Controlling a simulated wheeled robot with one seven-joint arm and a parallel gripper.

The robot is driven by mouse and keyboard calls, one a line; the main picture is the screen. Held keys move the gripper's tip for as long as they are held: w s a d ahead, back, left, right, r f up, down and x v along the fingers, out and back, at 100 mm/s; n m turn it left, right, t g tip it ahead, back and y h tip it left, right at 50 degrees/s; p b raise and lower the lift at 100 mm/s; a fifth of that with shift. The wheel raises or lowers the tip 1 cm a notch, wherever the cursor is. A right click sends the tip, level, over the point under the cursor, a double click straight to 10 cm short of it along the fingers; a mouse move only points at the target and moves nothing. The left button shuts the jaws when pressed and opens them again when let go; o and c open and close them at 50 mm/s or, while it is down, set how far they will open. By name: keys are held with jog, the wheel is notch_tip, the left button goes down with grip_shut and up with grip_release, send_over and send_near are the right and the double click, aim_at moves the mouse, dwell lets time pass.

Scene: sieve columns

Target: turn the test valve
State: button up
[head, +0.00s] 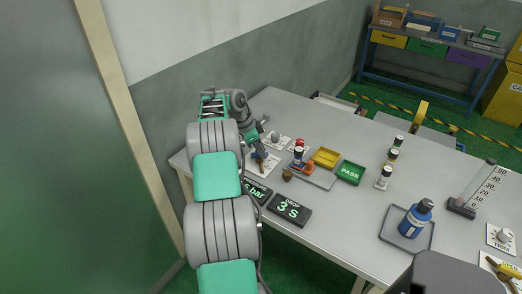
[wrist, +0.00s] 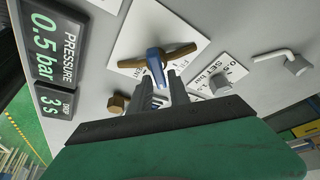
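A valve with a brown two-armed handle and a blue middle part (wrist: 155,58) stands on a white printed card (wrist: 190,22) in the wrist view. The card's print is partly hidden, so I cannot read which valve it names. In the head view the valve (head: 258,161) is small, at the left part of the table. My gripper (wrist: 163,78) is in front of the blue part, its two grey fingers apart. I cannot tell whether they touch it. In the head view my gripper (head: 258,150) is just above the valve, partly hidden by my arm.
A pressure display (wrist: 53,42) reads 0.5 bar and a drop display (head: 289,210) reads 3 s. A grey knob (wrist: 219,84), a bent grey lever (wrist: 296,64) and a brass knob (wrist: 117,103) stand close by. Yellow and green PASS (head: 350,172) trays and a blue bottle (head: 416,218) are further right.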

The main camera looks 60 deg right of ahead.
aim_at(253, 153)
jog(key=shift+o, duration=1.2)
jog(key=p+v, duration=0.1)
jog(key=v, duration=0.6)
jog(key=shift+w+a+r, duration=0.15)
jog(key=shift+r, duration=0.2)
